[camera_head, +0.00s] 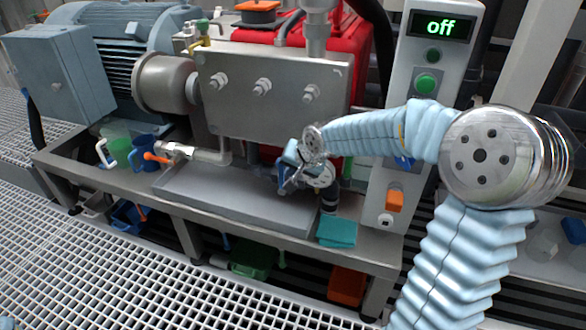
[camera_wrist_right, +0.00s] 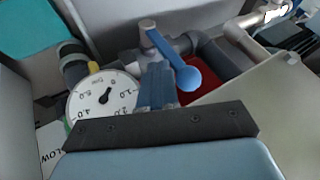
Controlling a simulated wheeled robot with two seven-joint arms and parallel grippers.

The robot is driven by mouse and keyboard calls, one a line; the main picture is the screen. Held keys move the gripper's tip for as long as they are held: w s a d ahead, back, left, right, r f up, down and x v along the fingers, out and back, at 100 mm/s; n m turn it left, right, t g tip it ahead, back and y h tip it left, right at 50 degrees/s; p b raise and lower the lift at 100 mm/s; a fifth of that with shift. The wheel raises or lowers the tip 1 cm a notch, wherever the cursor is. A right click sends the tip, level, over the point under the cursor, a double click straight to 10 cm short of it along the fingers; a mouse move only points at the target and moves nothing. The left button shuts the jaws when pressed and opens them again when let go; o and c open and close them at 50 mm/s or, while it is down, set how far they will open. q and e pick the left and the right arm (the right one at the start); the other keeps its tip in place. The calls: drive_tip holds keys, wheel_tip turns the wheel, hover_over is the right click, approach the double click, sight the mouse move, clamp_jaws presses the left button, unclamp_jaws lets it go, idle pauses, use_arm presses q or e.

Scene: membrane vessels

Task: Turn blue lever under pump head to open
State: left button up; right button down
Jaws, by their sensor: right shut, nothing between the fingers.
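The blue lever (camera_wrist_right: 172,58) shows in the right wrist view, with a rounded blue knob at its lower right end and its other end on a grey fitting. It slants down to the right. My right gripper (camera_wrist_right: 155,82) is shut and empty, with its fingertips close to the lever's left side; I cannot tell whether they touch it. In the head view my right gripper (camera_head: 292,172) is below the steel pump head (camera_head: 275,88), where it largely hides the lever. My left gripper is not in view.
A round pressure gauge (camera_wrist_right: 104,97) is close to the left of my right fingers. A control post (camera_head: 430,80) reading "off" stands to the right. A teal cloth (camera_head: 337,231) lies on the bench edge.

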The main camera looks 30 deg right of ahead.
drive_tip(key=shift+w+a+r+g, duration=0.1)
drive_tip(key=shift+w+a+g, duration=0.1)
drive_tip(key=shift+w+g, duration=0.1)
